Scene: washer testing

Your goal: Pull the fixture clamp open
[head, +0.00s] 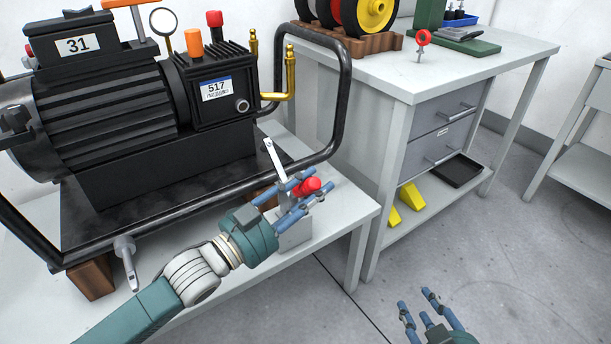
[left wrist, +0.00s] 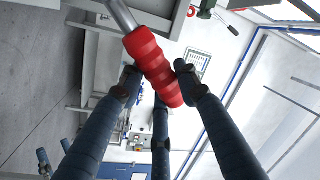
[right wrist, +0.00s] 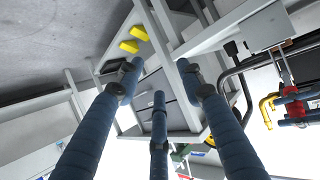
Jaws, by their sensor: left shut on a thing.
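The fixture clamp stands at the front right corner of the compressor's table, with a grey base block (head: 294,236), a silver arm (head: 274,157) and a red handle (head: 308,187). My left gripper (head: 303,194) is shut on the red handle, with its blue fingers on either side of it. In the left wrist view the ribbed red handle (left wrist: 153,65) on its metal rod lies between the fingertips (left wrist: 158,80). The fingers and hand hide part of the clamp's body. My right gripper (head: 421,302) is open and empty over the floor, and its spread fingers show in the right wrist view (right wrist: 159,80).
A black compressor (head: 105,110) with a tubular frame (head: 345,100) stands beside and behind the clamp. A grey workbench (head: 385,75) with drawers is at the right, with yellow pieces (head: 411,196) on its lower shelf. The floor (head: 480,240) in front of the workbench is clear.

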